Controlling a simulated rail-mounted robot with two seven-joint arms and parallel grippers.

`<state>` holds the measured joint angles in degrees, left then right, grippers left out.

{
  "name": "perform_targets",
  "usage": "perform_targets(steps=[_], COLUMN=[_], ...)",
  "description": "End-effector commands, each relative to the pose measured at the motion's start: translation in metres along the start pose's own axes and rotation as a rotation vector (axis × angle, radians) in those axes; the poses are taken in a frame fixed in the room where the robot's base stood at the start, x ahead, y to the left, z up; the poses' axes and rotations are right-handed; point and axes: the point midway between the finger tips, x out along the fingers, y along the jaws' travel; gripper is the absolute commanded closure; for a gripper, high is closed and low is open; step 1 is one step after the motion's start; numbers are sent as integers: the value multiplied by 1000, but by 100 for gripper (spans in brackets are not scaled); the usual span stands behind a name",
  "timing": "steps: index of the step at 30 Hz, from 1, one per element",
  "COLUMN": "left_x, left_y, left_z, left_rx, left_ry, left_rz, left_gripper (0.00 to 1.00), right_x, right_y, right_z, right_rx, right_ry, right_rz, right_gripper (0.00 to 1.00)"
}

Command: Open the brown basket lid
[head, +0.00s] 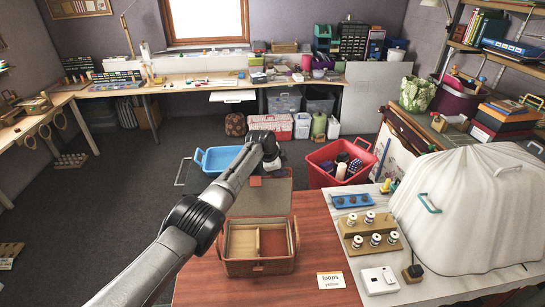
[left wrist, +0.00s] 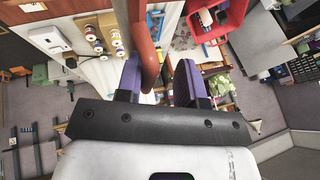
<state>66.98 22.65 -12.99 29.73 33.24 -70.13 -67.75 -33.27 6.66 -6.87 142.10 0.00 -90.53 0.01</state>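The brown basket (head: 260,267) stands on the red-brown table with its top open, showing a divided tan interior. Its lid (head: 277,198) is raised at the back, with the grey-brown lining facing the head camera. My left arm reaches over the basket to the lid's upper edge; the left gripper (head: 270,164) is beyond that edge, its fingertips not clear in the head view. In the left wrist view, the left gripper's purple fingers (left wrist: 158,80) are apart, with a red-brown edge (left wrist: 149,55) between them, close to the left finger; a gap shows beside the right finger. My right gripper is out of view.
A "loops" card (head: 331,280) lies right of the basket. Spool holders (head: 371,239), a blue tray (head: 351,201) and a large pale covered heap (head: 460,205) stand further right. Red (head: 326,178) and blue (head: 207,162) bins sit beyond the table.

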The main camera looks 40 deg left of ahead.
Motion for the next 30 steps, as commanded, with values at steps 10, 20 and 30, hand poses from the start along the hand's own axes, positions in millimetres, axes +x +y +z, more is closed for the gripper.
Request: perform_targets(steps=[10, 20, 30], left_x=[-40, -99, -134], left_y=[-1, -2, -3], left_z=[2, 1, 0], left_rx=[2, 1, 0], left_ry=[-1, 1, 2], left_rz=[-5, -8, -7], left_gripper=[63, 63, 63], right_x=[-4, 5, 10], right_y=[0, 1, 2], right_z=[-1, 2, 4], right_rx=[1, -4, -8], right_ry=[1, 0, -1], right_rz=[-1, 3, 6], right_gripper=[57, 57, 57])
